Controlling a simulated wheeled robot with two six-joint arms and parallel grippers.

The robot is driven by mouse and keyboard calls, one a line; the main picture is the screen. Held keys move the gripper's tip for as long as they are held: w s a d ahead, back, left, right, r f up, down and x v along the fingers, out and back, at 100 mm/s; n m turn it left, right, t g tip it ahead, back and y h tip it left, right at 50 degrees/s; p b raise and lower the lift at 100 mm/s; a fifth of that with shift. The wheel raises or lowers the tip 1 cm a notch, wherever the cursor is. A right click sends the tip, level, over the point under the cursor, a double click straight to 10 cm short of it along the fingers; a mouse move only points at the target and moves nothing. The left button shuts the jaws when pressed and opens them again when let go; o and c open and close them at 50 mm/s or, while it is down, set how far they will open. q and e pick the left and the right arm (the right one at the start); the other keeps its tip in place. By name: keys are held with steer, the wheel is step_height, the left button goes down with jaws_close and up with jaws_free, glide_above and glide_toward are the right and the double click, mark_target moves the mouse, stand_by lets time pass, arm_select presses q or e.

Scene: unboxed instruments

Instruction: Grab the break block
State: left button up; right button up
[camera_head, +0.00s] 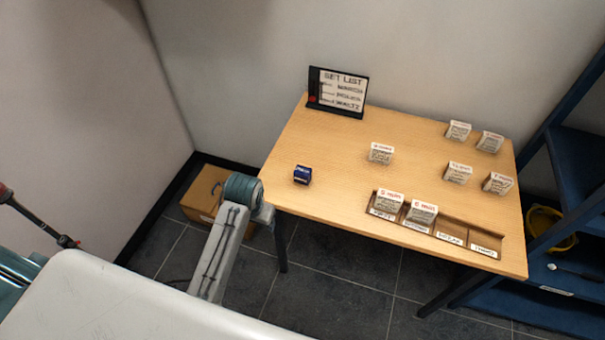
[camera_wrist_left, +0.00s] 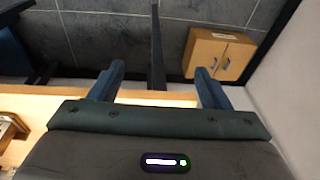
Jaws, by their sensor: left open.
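A small dark blue block (camera_head: 302,175) sits alone on the left part of the wooden table (camera_head: 335,150). Its white lettering is too small to read, so I cannot confirm that it is the break block. My left arm's teal wrist is at the table's left front corner in the head view, left of and in front of the blue block. My left gripper (camera_wrist_left: 158,75) is open and empty in the left wrist view, its two fingers over the table edge and floor. The blue block does not show in that view. My right gripper is not in view.
A set list board (camera_head: 337,92) stands at the back left. Several white lettered blocks stand on the table, one near the middle (camera_head: 381,153). Two more stand in a slotted wooden tray (camera_head: 452,229) along the front edge. A cardboard box (camera_head: 200,203) is on the floor. A blue shelf (camera_head: 575,170) stands right.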

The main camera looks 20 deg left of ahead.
arm_select(q)
steer(key=shift+g, duration=0.4)
steer(key=w+d+r, duration=0.1)
steer(key=w, duration=0.3)
steer(key=w+d+r, duration=0.1)
steer(key=w, duration=0.3)
steer(key=w+d+r, duration=0.1)
steer(key=w, duration=0.2)
steer(key=shift+w+r, duration=0.15)
steer(key=shift+w, duration=0.25)
steer(key=g, duration=0.1)
glide_toward(302, 173)
steer(key=shift+s+a+f+m+h, duration=0.15)
steer(key=shift+a+f+m+h, duration=0.15)
steer(key=shift+a, duration=0.35)
step_height(302, 173, down, 5)
steer(key=shift+f+p, duration=0.1)
steer(key=shift+p, duration=0.5)
steer(key=f, duration=0.1)
steer(key=f+p, duration=0.1)
steer(key=f, duration=0.2)
steer(key=shift+w+d+f+p, duration=0.2)
steer(key=shift+d+f+p, duration=0.1)
steer(key=shift+d+p, duration=0.1)
steer(key=shift+f, duration=0.4)
steer(key=shift+a, duration=0.1)
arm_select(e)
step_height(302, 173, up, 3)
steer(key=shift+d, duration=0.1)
